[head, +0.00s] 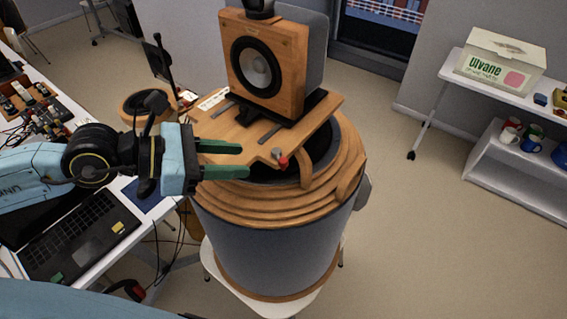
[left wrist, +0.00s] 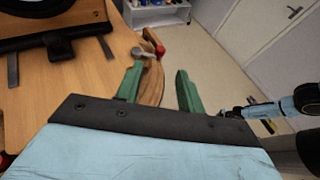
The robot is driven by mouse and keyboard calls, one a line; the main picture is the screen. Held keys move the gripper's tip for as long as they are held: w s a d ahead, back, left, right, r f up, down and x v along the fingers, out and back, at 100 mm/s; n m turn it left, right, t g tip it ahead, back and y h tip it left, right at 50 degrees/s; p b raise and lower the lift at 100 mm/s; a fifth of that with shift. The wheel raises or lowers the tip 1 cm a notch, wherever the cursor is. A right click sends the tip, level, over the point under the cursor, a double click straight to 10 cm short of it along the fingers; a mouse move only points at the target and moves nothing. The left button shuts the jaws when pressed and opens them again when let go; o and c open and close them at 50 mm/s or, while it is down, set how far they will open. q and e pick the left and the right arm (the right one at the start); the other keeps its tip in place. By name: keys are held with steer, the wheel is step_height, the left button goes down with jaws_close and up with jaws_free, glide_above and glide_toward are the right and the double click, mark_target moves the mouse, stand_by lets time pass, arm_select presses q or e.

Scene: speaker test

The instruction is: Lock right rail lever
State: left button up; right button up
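The rail lever (head: 277,154) has a grey metal body and a red knob. It sits at the front edge of the wooden speaker platform (head: 225,131). In the left wrist view the lever (left wrist: 143,52) lies just beyond my fingertips. My left gripper (head: 243,160) is open and empty, its green fingers pointing at the lever with a short gap. It also shows in the left wrist view (left wrist: 160,70). The speaker (head: 262,65) stands upright on the platform. Part of my right arm shows at the right of the left wrist view; its fingers are unclear.
The platform rests on a large round drum (head: 270,240) with wooden rings. A laptop (head: 75,235) is on the bench at left. A white shelf (head: 520,165) with mugs stands far right. The floor between drum and shelf is clear.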

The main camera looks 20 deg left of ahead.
mark_target(283, 160)
arm_select(q)
steer(key=p+x, duration=0.2)
steer(key=x, duration=0.7)
steer(key=shift+w+d+p, duration=0.1)
steer(key=shift+p, duration=0.2)
steer(key=shift+w+d+f, duration=0.2)
steer(key=shift+d, duration=0.15)
jaws_close()
